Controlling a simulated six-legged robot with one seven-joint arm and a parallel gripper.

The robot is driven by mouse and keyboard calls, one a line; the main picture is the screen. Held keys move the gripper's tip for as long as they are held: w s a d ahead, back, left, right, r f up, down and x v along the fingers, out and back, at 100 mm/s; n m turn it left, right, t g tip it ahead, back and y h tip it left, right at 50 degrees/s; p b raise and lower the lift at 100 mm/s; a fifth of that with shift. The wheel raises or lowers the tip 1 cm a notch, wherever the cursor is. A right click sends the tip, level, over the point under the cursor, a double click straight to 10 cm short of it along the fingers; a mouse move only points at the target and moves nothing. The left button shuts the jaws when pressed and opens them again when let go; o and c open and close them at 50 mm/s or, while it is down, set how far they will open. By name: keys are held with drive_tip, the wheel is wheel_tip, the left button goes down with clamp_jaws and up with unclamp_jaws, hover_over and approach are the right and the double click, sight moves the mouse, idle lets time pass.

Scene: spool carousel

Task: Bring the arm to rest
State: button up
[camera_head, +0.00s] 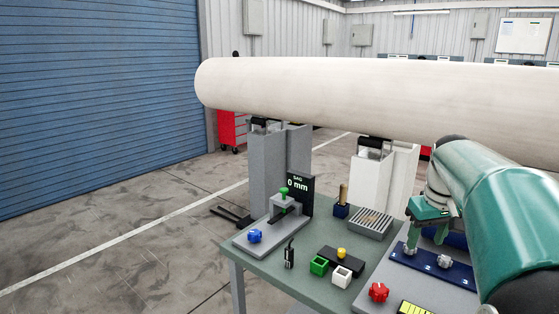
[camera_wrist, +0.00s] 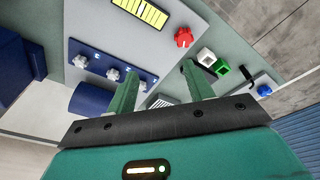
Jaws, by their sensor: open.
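My gripper (camera_head: 426,236) is at the right of the head view, at the end of my green arm, above the back right of the grey-green table (camera_head: 268,262). In the wrist view its two green fingers (camera_wrist: 160,74) stand apart with nothing between them. Beyond them, in that view, lie a dark blue strip with several grey knobs (camera_wrist: 112,74), a red knob (camera_wrist: 183,37) and a yellow striped panel (camera_wrist: 140,12). The gripper appears to be above these and holds nothing. The head view does not show the gap between the fingertips clearly.
A large pale cylinder (camera_head: 330,92) spans the view behind the table on grey supports. On the table are a green block (camera_head: 319,265), a white block (camera_head: 341,277), a blue knob (camera_head: 254,236), a slotted grey box (camera_head: 370,223) and a sag display (camera_head: 299,187). Floor is clear at left.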

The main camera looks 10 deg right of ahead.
drive_tip(key=s+a+t, duration=0.1)
drive_tip(key=s+a, duration=0.2)
drive_tip(key=a, duration=0.5)
drive_tip(key=s+a+t, duration=0.1)
drive_tip(key=s+a, duration=0.2)
drive_tip(key=a, duration=0.4)
drive_tip(key=s+a+f+t, duration=0.1)
drive_tip(key=s+a+f, duration=0.6)
drive_tip(key=s+a, duration=0.3)
drive_tip(key=shift+a+n+t+y, duration=0.3)
drive_tip(key=shift+a+y, duration=0.1)
drive_tip(key=shift+a, duration=0.25)
